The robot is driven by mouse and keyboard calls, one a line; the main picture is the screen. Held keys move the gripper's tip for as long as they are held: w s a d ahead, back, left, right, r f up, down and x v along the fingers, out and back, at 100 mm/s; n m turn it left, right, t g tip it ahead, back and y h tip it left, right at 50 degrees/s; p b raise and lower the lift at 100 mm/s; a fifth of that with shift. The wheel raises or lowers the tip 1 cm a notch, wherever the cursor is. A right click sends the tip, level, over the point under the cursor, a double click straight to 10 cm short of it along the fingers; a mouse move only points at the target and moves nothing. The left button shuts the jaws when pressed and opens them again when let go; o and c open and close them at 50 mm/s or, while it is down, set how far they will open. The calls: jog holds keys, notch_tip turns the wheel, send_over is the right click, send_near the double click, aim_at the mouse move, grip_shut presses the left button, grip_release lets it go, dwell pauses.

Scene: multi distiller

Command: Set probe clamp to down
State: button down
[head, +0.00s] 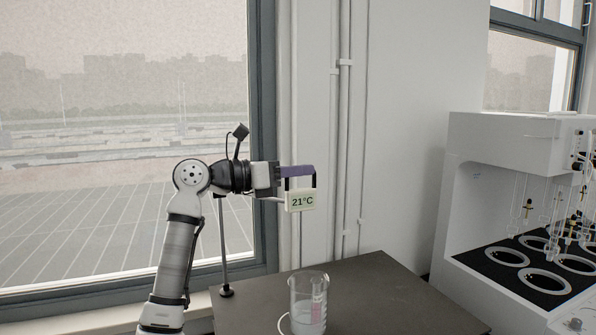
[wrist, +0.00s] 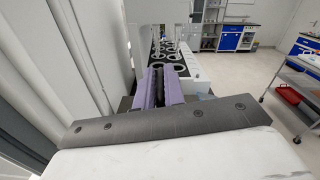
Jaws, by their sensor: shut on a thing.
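The probe clamp (head: 300,201) is a small pale unit with a display reading 21°C and a dark handle-like frame on top. It hangs above a glass beaker (head: 309,312) and is well clear of its rim. A thin stand (head: 223,245) rises from the table behind my arm. My gripper (head: 300,172), with purple fingers, is at the top of the display unit and shut on it. The exact grip is too small to see. In the wrist view the purple fingers (wrist: 163,86) lie close together, and the unit is hidden.
The dark table (head: 385,295) is clear right of the beaker. A white distiller (head: 470,165) with several ringed heating places and glassware stands to the right. A window and wall pipes are behind my arm. A metal cart (wrist: 300,75) is at the right in the wrist view.

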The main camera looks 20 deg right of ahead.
notch_tip(320, 180, down, 14)
jog(key=b, duration=0.9)
jog(key=shift+r, duration=0.2)
jog(key=c, duration=1.9)
grip_release()
jog(key=o, duration=0.4)
jog(key=shift+r, duration=0.1)
jog(key=a+b, duration=0.1)
jog(key=a, duration=0.3)
jog(key=a+b, duration=0.1)
jog(key=a, duration=0.4)
jog(key=a+b, duration=0.1)
jog(key=a, duration=0.4)
jog(key=shift+s, duration=0.35)
